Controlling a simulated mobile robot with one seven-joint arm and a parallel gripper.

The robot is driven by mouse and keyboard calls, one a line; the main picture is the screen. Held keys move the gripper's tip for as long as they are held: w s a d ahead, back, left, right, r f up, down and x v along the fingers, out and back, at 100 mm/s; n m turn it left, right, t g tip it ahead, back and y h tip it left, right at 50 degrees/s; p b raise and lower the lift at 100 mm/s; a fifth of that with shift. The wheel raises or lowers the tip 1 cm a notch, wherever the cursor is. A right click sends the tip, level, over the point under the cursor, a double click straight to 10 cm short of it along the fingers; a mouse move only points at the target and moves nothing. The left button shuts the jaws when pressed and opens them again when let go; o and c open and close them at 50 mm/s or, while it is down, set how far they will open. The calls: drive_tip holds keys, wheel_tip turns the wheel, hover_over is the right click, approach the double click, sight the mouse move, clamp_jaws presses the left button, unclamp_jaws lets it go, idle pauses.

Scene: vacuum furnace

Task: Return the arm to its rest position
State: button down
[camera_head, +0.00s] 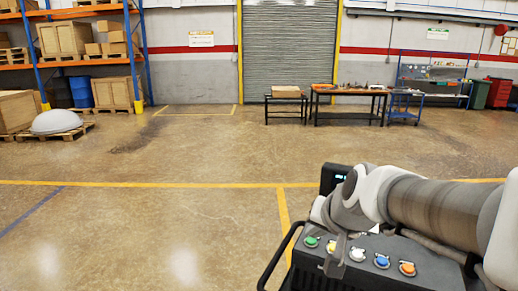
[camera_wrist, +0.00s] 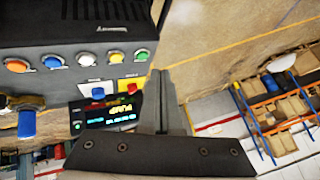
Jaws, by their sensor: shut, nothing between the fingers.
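My gripper (camera_wrist: 161,76) shows in the wrist view, with its fingers together and nothing between them. The fingers lie in front of the floor, close to the dark button panel on my own base. In the head view my arm is folded low at the right, over that panel. The gripper end is partly hidden there by the arm links. No object is held.
Open concrete floor (camera_head: 140,230) with yellow lines fills the front and left. Far off stand a workbench (camera_head: 348,92), a small table (camera_head: 285,97), a roller door (camera_head: 290,45) and an orange rack (camera_head: 75,63). A pallet with a white dome (camera_head: 56,121) lies left.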

drive_tip(key=s+d+n+g+h, duration=0.1)
drive_tip(key=s+n, duration=0.3)
drive_tip(key=s, duration=1.2)
drive_tip(key=shift+s+d+f+g+h, duration=0.25)
drive_tip(key=shift+d+g+h, duration=0.05)
drive_tip(key=shift+d+g, duration=0.35)
